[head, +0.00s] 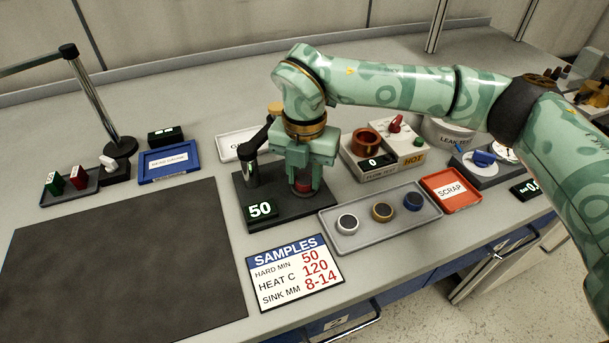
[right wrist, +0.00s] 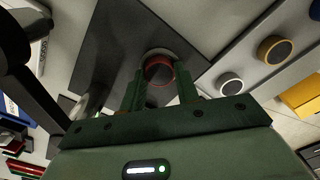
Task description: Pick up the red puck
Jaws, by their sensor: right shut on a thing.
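The red puck (head: 303,186) sits low between the fingers of my right gripper (head: 302,182), over the dark base of the tester (head: 290,208) that reads 50. In the right wrist view the red puck (right wrist: 158,70) shows between the two green fingertips of my right gripper (right wrist: 158,78), with a pale round seat (right wrist: 158,53) around its far side. The gripper is shut on the puck. I cannot tell whether the puck still touches the seat. My left gripper is not in view.
A grey tray (head: 375,240) with several ringed pucks lies just right of the tester. A red scrap tray (head: 451,190) and a hot tester (head: 399,143) stand beyond. The tester's black post (head: 250,170) stands close left of my gripper. A samples card (head: 294,272) lies in front.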

